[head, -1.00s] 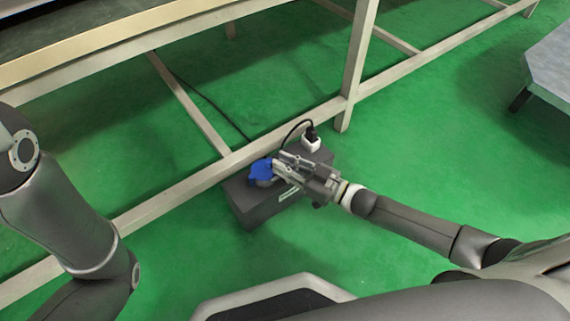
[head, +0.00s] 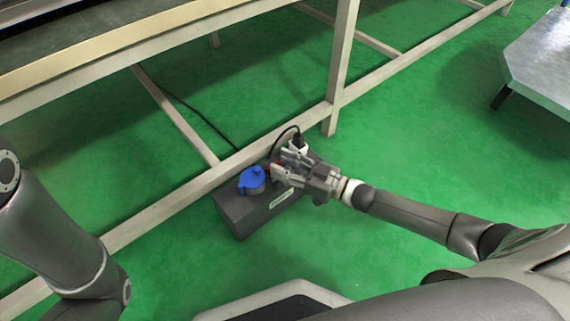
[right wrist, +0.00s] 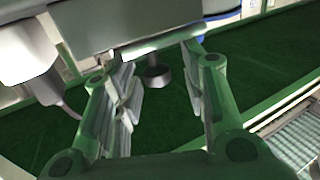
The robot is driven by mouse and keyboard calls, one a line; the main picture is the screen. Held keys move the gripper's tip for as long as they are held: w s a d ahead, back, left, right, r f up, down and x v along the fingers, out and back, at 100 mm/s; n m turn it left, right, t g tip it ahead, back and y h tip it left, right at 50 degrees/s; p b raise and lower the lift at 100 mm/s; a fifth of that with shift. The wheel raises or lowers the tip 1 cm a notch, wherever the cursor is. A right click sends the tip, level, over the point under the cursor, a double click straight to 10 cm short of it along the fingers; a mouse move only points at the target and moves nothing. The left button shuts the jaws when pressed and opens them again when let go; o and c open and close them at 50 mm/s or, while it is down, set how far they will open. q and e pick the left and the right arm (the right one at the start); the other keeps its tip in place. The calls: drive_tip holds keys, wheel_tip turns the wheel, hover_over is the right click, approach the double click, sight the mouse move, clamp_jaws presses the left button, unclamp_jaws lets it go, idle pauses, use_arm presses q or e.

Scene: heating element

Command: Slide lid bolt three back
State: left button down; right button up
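A dark grey box (head: 245,215) stands on the green floor with a blue cap (head: 251,180) on the left part of its top. My right gripper (head: 279,168) is at the box top, just right of the blue cap. Its two fingers are spread apart. In the right wrist view the open fingers (right wrist: 160,62) have a small dark round knob (right wrist: 156,77) showing between them, below a grey block-like part (right wrist: 115,25). I cannot tell whether this knob is lid bolt three. The bolts are too small or hidden in the head view. My left gripper is out of view.
A pale frame beam (head: 175,205) runs close behind the box, with an upright post (head: 340,75). A metal platform (head: 548,62) is at the far right.

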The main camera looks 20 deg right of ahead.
drive_tip(key=v, duration=1.2)
